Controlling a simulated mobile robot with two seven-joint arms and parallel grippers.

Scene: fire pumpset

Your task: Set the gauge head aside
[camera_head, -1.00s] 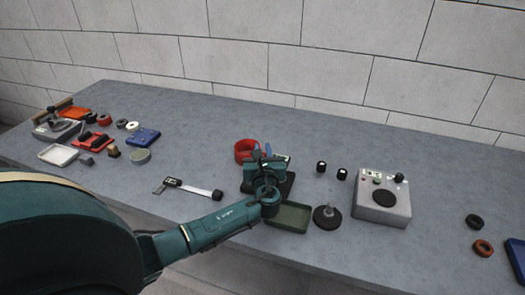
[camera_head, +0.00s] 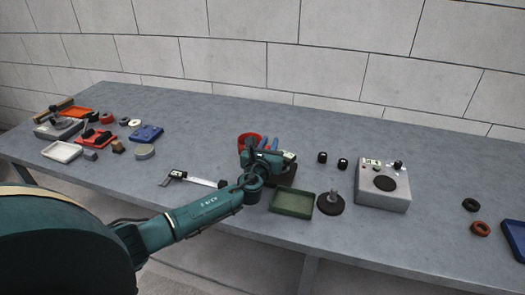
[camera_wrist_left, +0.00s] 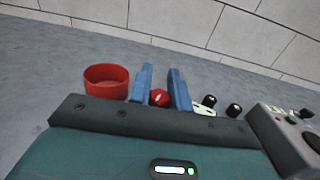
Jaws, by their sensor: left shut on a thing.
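My left gripper (camera_head: 268,145) is over the middle of the bench, above and just left of a dark square base (camera_head: 287,175) that it partly hides. In the left wrist view its two blue fingers (camera_wrist_left: 162,88) are shut on a small round red piece with a white mark, which I take to be the gauge head (camera_wrist_left: 160,98). The lower part of this piece is hidden by the gripper body. My right gripper is not in view.
A green tray (camera_head: 292,202), a black disc with a post (camera_head: 331,203) and a grey instrument box (camera_head: 383,187) are to the right. A caliper (camera_head: 194,180) lies left. Bare bench lies farther left, before the cluttered end.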

